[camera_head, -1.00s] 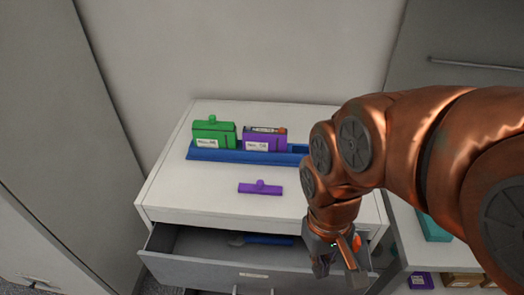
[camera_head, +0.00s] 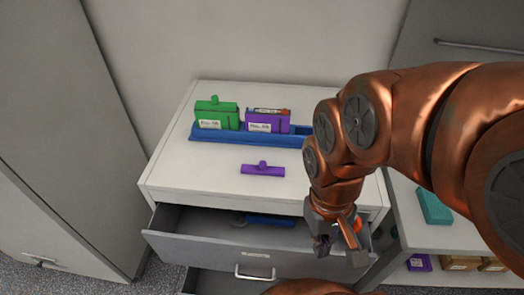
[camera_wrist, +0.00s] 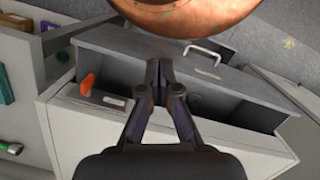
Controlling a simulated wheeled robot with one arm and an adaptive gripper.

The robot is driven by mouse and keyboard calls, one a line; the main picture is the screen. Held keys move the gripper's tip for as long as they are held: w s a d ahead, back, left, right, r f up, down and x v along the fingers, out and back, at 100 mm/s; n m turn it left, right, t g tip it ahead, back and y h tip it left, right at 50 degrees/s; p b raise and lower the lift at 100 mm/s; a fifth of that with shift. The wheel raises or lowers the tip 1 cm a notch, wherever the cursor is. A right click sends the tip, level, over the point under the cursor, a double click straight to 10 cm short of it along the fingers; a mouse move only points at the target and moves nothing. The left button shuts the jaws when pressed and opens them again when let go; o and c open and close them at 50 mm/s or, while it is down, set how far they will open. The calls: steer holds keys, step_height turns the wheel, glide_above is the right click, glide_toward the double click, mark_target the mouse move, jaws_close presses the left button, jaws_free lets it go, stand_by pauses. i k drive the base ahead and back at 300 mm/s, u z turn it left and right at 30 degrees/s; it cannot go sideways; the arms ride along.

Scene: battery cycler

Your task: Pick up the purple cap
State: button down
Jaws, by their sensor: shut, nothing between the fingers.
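The purple cap (camera_head: 262,169) lies on the white cabinet top, in front of the blue rack. It is a flat bar with a small knob. My gripper (camera_head: 338,250) hangs to the right of the cap and lower, over the right end of the open drawer. In the wrist view my gripper (camera_wrist: 160,70) points at the drawer, its fingers together with nothing between them. The cap does not show in the wrist view.
The blue rack (camera_head: 207,134) holds a green capped box (camera_head: 217,115) and an open purple box (camera_head: 267,121). The grey drawer (camera_head: 200,248) stands open with a blue-handled tool (camera_head: 270,220) inside. A teal box (camera_head: 433,206) is on the right-hand shelf unit.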

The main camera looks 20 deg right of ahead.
mark_target(262, 169)
steer(key=u, duration=1.05)
steer(key=k, duration=0.65)
steer(key=u, duration=0.65)
